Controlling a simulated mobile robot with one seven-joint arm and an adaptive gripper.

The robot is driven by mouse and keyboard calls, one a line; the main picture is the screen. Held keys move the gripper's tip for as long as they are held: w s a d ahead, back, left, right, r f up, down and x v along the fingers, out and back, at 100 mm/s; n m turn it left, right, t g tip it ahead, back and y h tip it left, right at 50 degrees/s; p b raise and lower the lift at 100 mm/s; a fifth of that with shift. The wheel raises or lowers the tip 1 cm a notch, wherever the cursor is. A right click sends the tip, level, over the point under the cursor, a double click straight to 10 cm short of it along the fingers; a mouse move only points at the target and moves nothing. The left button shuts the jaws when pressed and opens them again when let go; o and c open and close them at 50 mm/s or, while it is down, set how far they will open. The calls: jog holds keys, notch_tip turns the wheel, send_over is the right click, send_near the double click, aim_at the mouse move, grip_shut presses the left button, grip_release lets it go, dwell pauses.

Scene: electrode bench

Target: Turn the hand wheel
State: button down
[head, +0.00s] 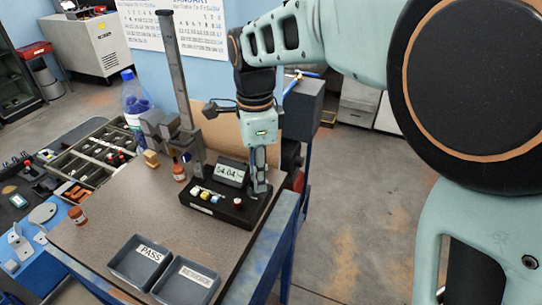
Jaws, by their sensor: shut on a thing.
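My gripper (259,184) points down at the right end of a black instrument box (222,208) on the bench. Its fingers are closed together on something small that they mostly hide. I cannot tell what it is. The box has a tilted display (231,173) that seems to read 54.04, several small coloured pieces on its top and a red-topped knob (238,202) near the fingers. A grey stand (178,75) with a tall column and dark blocks rises left of the box. I cannot make out a hand wheel clearly in this view.
Two grey trays, one marked PASS (121,273) and another (164,291), lie at the front. Small orange-brown jars (77,214) and a blue bottle (131,95) stand to the left, by a compartmented case (62,166). The middle-left bench top (125,212) is clear.

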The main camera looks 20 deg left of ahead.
dwell(0.3)
jog(key=c, duration=1.6)
grip_release()
jog(key=shift+r, duration=0.1)
notch_tip(320, 180, up, 12)
